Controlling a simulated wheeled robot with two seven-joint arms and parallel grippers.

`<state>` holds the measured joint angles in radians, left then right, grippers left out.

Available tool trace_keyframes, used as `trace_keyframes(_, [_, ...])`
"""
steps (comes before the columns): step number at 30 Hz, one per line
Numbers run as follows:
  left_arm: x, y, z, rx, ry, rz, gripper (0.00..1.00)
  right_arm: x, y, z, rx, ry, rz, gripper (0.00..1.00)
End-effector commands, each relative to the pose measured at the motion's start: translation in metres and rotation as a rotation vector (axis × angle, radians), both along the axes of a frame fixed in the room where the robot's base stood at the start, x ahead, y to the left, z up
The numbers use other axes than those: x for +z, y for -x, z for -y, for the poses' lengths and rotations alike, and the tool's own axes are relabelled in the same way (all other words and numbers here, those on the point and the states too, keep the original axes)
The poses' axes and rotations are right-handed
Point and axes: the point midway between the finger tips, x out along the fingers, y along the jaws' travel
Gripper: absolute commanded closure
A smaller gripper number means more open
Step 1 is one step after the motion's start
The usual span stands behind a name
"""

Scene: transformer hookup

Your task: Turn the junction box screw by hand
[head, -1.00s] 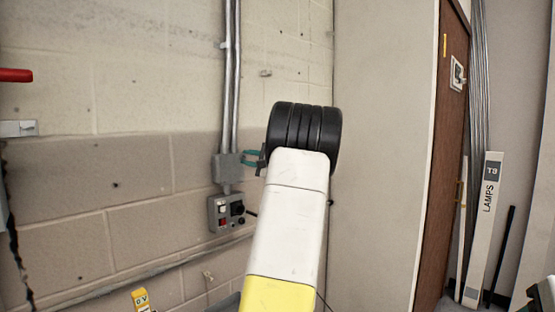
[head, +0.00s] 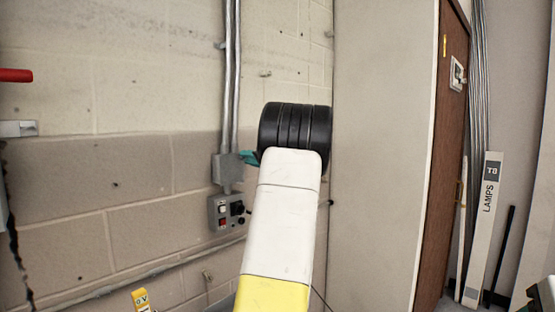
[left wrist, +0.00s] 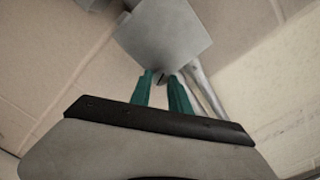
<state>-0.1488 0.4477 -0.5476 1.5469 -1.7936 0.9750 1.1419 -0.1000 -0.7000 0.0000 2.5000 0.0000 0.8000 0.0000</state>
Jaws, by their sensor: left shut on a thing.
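The junction box (head: 223,168) is a grey box on the block wall, below two vertical conduits. Its flat grey face fills the upper middle of the left wrist view (left wrist: 165,35). My left gripper (left wrist: 163,77) has teal fingers that reach to the box's near edge and are shut on the small, dark junction box screw (left wrist: 161,79), mostly hidden between the tips. In the head view, a teal finger (head: 249,157) shows at the box's right side; my white and black arm hides the rest. My right gripper is not in view.
A grey switch box (head: 226,212) with a red button and a dark knob sits just below the junction box. A pale wall panel (head: 382,150) stands to the right of my arm. A yellow tag (head: 140,299) shows at bottom left.

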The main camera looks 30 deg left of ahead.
Motion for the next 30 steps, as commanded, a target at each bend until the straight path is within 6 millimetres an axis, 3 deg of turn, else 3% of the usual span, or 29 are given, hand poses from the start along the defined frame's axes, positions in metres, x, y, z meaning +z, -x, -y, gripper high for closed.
trace_keyframes(30, [-0.0006,0.0,-0.0003,0.0,0.249,0.854,1.0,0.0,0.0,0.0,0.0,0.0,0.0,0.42])
